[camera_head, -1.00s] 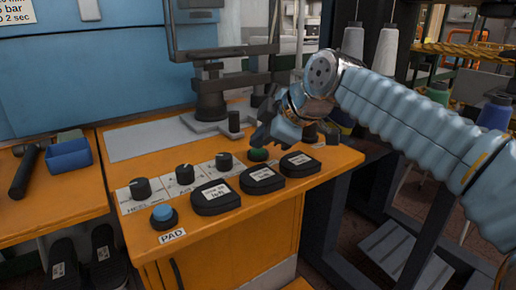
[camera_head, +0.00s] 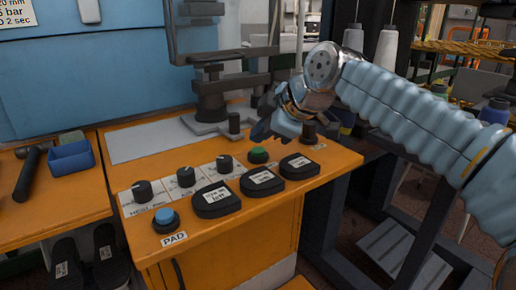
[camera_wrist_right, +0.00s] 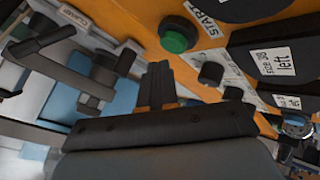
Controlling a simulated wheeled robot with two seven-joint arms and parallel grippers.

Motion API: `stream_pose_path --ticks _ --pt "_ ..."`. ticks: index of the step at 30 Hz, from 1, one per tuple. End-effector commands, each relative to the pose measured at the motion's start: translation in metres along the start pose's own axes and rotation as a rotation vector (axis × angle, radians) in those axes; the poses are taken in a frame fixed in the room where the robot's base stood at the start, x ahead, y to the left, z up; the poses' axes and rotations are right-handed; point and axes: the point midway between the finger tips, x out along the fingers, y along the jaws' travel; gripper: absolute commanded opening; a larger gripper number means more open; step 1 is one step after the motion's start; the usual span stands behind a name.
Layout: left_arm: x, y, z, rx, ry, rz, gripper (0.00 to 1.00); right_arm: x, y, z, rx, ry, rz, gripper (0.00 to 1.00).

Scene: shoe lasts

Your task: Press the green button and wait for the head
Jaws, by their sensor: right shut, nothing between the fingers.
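The green button (camera_head: 258,155) is on the orange machine's top, behind the black labelled pads. It also shows in the right wrist view (camera_wrist_right: 176,36), beside a START label, with its round top uncovered. My right gripper (camera_head: 257,132) is shut and empty, just behind and above the button, apart from it. Its dark closed fingers (camera_wrist_right: 159,78) point toward the machine top in the right wrist view. A dark metal post assembly (camera_head: 210,98) stands on a grey plate behind the panel. My left gripper is not in view.
Several black knobs (camera_head: 186,176), black labelled pads (camera_head: 216,199) and a blue PAD button (camera_head: 164,217) are on the orange panel (camera_head: 310,195). A blue bin (camera_head: 70,157) and a hammer-like tool (camera_head: 27,172) lie on the left bench. Thread spools stand behind my right arm.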

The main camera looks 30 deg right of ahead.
Motion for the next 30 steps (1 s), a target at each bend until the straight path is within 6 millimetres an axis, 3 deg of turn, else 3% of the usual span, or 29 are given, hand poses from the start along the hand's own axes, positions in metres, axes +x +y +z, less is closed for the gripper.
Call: stream_pose_path --ticks 15,30 --pt "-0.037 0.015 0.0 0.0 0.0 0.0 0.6 -0.034 0.025 -0.025 -0.001 0.001 0.0 0.0" --pt "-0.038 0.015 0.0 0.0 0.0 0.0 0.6 -0.035 0.025 -0.025 0.0 0.0 0.0 0.0"
